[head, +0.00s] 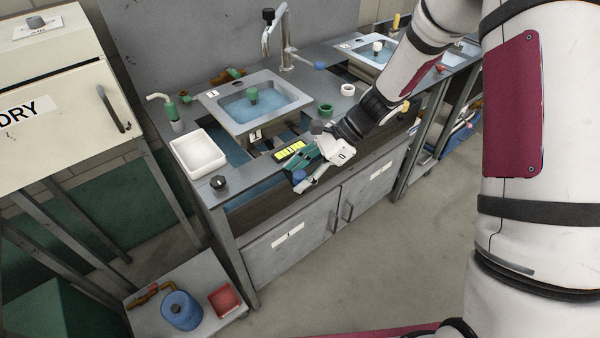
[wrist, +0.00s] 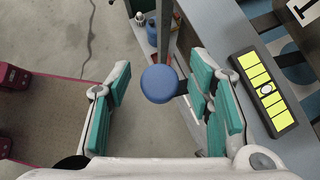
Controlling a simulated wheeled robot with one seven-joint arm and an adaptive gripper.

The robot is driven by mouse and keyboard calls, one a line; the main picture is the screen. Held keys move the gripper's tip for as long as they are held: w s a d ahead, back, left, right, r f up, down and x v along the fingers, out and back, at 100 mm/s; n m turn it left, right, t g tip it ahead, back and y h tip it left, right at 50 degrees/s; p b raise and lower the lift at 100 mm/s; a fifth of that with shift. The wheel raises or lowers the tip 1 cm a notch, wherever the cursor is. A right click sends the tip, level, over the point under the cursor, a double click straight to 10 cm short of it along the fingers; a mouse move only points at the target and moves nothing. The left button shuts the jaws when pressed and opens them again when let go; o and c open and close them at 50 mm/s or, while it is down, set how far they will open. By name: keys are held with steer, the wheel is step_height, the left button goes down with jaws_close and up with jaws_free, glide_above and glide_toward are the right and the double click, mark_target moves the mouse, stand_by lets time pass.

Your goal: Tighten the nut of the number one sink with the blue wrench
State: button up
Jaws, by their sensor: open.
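The number one sink (head: 262,117) is a grey basin holding blue water and a green plug-like part, with a "1" label at its left. My gripper (head: 302,168) is at the counter's front edge, below and right of this sink. In the wrist view my gripper (wrist: 160,76) has its teal-padded fingers wide apart. A round blue knob (wrist: 159,84) on a dark stem shows between them, nearer the right finger; it also shows in the head view (head: 298,176). Whether they touch is unclear. I cannot make out a blue wrench or the nut for certain.
A box with yellow bars (head: 289,151) lies on the counter beside my gripper. A white tray (head: 198,152) and a black knob (head: 218,182) are at the left. A low shelf holds a blue jug (head: 181,311) and a red tray (head: 224,300). The floor in front is clear.

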steer(key=v, duration=1.1)
steer(key=shift+d+r, duration=0.25)
steer(key=shift+d, duration=0.1)
steer(key=s+d+r+n+t+h, duration=0.15)
steer(key=s+r+n+h, duration=0.35)
steer(key=s+r+n, duration=0.5)
steer(key=s+d+r+n+t+h, duration=0.2)
steer(key=s+r+n, duration=0.1)
steer(key=s, duration=0.4)
steer(key=s+d+r+n+t+h, duration=0.2)
steer(key=s+d+r+n, duration=0.1)
steer(key=s, duration=0.5)
steer(key=shift+s+d, duration=0.15)
steer(key=shift+d, duration=0.2)
